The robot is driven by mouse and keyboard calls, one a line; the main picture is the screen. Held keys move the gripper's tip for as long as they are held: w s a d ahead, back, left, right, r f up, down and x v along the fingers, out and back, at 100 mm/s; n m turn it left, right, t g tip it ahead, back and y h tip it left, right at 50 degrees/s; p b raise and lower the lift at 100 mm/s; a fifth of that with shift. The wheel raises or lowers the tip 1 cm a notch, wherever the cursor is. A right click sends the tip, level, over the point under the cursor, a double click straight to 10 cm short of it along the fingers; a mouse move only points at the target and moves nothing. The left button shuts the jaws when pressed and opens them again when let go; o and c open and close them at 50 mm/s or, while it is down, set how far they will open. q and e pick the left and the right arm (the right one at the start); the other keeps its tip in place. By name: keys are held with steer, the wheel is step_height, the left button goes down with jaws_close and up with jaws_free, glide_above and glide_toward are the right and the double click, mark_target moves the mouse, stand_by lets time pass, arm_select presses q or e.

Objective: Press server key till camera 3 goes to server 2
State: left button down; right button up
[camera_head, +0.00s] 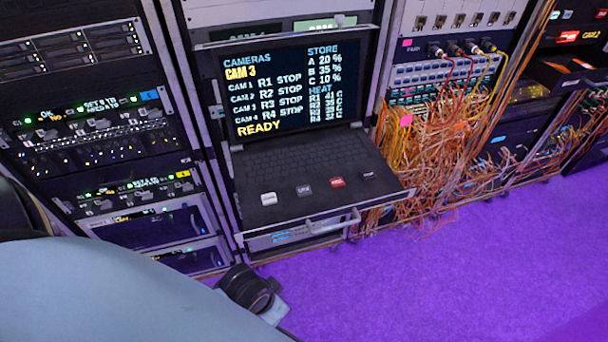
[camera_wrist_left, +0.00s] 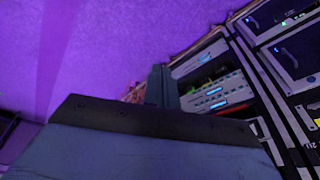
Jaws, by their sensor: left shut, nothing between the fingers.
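The pull-out console has a screen (camera_head: 292,90) and a dark keyboard tray (camera_head: 305,170). The screen shows "CAM 3" in yellow at the top; rows CAM 1 to CAM 4 read R1 to R4 STOP, and the bottom line reads READY. On the tray's front are a white key (camera_head: 268,199), a dark key (camera_head: 304,190), a red key (camera_head: 337,182) and another dark key (camera_head: 368,175); their labels are too small to read surely. My left gripper (camera_wrist_left: 160,86) is shut and empty, low in front of the racks, apart from the keys. My right gripper is out of view.
Left of the console stands a rack of servers (camera_head: 100,130) with green lights. To its right, orange cables (camera_head: 440,135) hang tangled from a patch panel. The console tray and its front handle (camera_head: 330,222) jut out. The purple floor (camera_head: 440,280) is clear.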

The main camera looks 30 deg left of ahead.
arm_select(q)
step_height(320, 180, up, 12)
steer(key=w+n+p, duration=0.2)
step_height(320, 180, up, 11)
steer(key=n+t+p, duration=0.1)
steer(key=n+t, duration=0.5)
steer(key=n, duration=2)
glide_above(301, 193)
steer(key=shift+f+h, duration=0.15)
steer(key=shift+h, duration=0.15)
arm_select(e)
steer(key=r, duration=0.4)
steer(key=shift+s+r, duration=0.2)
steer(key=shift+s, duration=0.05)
arm_select(q)
steer(key=shift+f, duration=0.15)
step_height(301, 193, down, 7)
steer(key=shift+f, duration=0.1)
steer(key=shift+f+b, duration=0.45)
steer(key=shift+f, duration=0.2)
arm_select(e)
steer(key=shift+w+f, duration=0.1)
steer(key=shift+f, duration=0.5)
